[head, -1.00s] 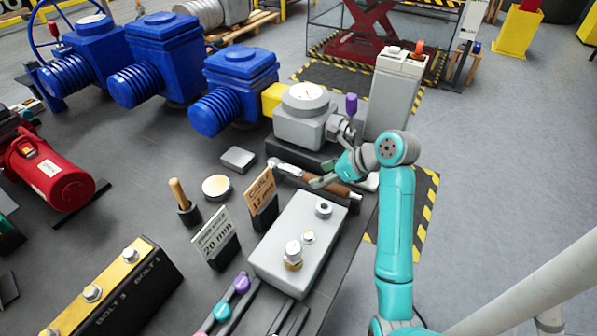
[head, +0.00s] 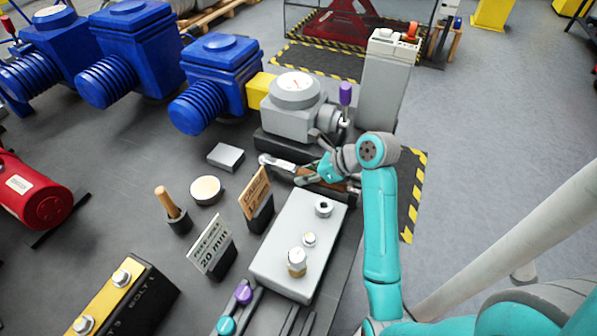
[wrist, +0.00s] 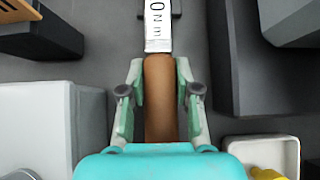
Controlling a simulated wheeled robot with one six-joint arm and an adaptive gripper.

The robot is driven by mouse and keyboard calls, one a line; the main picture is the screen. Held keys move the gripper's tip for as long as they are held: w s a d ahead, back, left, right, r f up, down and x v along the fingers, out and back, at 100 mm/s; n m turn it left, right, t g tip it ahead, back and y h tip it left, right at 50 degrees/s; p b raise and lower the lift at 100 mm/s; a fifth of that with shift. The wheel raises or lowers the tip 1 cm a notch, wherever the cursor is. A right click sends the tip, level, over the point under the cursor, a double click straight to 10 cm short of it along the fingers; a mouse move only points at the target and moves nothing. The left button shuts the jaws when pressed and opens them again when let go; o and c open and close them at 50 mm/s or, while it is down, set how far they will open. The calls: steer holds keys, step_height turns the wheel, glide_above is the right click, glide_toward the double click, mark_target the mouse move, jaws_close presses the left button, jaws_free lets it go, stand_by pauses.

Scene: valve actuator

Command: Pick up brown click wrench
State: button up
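The brown click wrench (head: 338,185) lies on the dark bench, between the grey valve and the grey block. Its metal head end points left in the head view, and my gripper partly covers its handle. In the wrist view its brown handle (wrist: 160,100) runs between my fingers, with a white marked shaft beyond. My gripper (wrist: 159,95) is open around the handle, with a narrow gap visible beside it. In the head view my gripper (head: 312,176) is at the handle.
The grey valve (head: 292,110) with a gauge stands behind the wrench. The grey block (head: 285,250) with fittings sits in front. Two more wrenches (head: 240,305) lie at the front.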

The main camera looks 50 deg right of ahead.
jaws_close()
